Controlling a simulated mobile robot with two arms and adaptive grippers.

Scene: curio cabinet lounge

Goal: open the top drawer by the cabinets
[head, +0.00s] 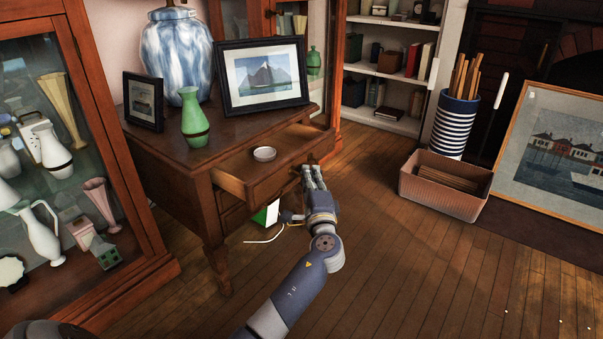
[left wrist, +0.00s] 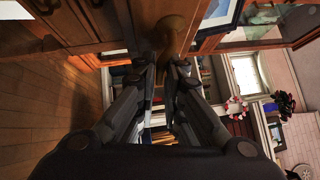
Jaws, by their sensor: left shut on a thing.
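The wooden side table (head: 165,150) between the cabinets has its top drawer (head: 290,172) standing partly out, with its pale inner side and part of its inside showing. A small round pale dish (head: 264,154) appears to lie in the drawer. My left gripper (head: 312,178) is at the drawer front, shut on the knob. In the left wrist view the brass-coloured knob (left wrist: 174,32) is at the fingertips (left wrist: 167,65), which partly hide its near end. My right gripper is not in view.
A blue-and-white vase (head: 177,55), a green vase (head: 194,118) and picture frames (head: 262,76) stand on the table. A glass cabinet (head: 150,240) is at left. A green-and-white object (head: 268,214) is below the drawer. A brown box (head: 440,190) sits at right; the wooden floor between is clear.

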